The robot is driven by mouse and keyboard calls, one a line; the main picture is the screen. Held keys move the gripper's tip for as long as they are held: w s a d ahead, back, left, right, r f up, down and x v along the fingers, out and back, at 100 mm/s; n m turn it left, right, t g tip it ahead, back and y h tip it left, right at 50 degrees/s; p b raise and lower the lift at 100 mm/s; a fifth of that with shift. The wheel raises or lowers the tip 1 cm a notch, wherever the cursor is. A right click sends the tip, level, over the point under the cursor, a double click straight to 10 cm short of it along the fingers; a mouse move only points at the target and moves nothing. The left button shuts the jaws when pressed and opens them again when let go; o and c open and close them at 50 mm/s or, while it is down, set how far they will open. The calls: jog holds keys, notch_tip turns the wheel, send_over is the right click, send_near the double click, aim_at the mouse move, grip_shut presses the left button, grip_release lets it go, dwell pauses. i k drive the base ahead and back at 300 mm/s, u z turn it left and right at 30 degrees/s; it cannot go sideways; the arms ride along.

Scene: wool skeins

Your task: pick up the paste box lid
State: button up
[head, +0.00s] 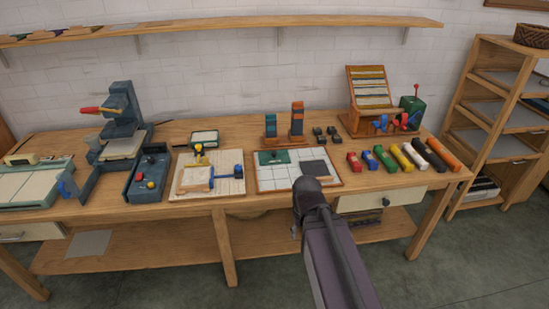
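I cannot tell for certain which thing is the paste box lid. A small dark-green box with a pale top (204,138) stands near the back of the wooden bench, left of centre; it may be the paste box, and its lid cannot be made out separately. My arm rises from the bottom of the head view to the bench's front edge, right of centre. My gripper's fingers are not visible, so I cannot see whether they hold anything.
On the wooden bench (240,128) are a tiled board (269,182), a cream board with tools (183,187), a dark press (122,109), and several coloured rolls (402,158). An orange rack (370,90) stands back right. A shelf unit (470,128) stands at right.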

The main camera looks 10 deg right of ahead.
aim_at(276, 157)
jog(key=u, duration=0.05)
jog(key=i, duration=1)
jog(key=z, duration=0.05)
